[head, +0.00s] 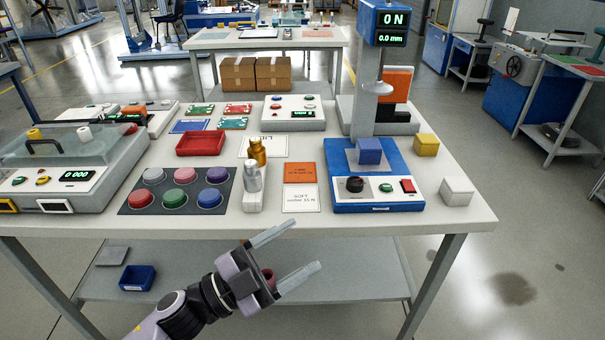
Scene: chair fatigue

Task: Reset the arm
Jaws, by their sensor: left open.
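My left gripper (306,246) is open and empty in the head view. It hangs in front of the table's front edge, with its fingers pointing right and up, apart from everything on the table. Its arm comes in from the bottom left. No fingers of my right gripper show. A test machine with a blue base (345,182) stands on the table; its display (390,29) reads 0 N and 0.0 mm. A blue cube (369,151) sits on its plate. A yellow cube (426,145) and a white cube (457,191) lie to its right.
The table (330,228) holds a dark mat (187,173) with several coloured discs, a red tray (201,143), gold and silver objects on a stand (252,201), and cards (300,199). A covered device (65,205) is at left. A blue bin (137,278) sits on the lower shelf.

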